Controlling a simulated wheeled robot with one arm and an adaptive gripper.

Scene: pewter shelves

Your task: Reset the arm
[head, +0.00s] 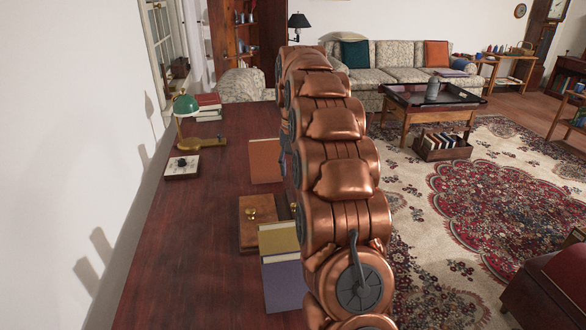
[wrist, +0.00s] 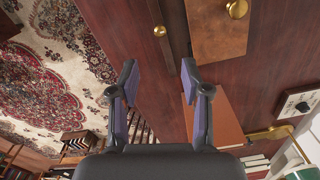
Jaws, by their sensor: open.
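My gripper (wrist: 158,83) is open in the wrist view. Its two dark fingers are spread apart, with nothing between them. Behind the fingers is the dark red-brown wooden desk front and top (wrist: 150,60). In the head view my copper-coloured arm stretches away over the desk's right side; the gripper itself cannot be made out there.
The desk (head: 200,245) holds a green lamp (head: 186,106), a white dial box (head: 181,167), an orange book (head: 265,160), a brown box with brass knobs (head: 262,220), a yellow book (head: 279,238) and a purple book (head: 284,285). A wall borders the left; patterned carpet (head: 465,200) lies right.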

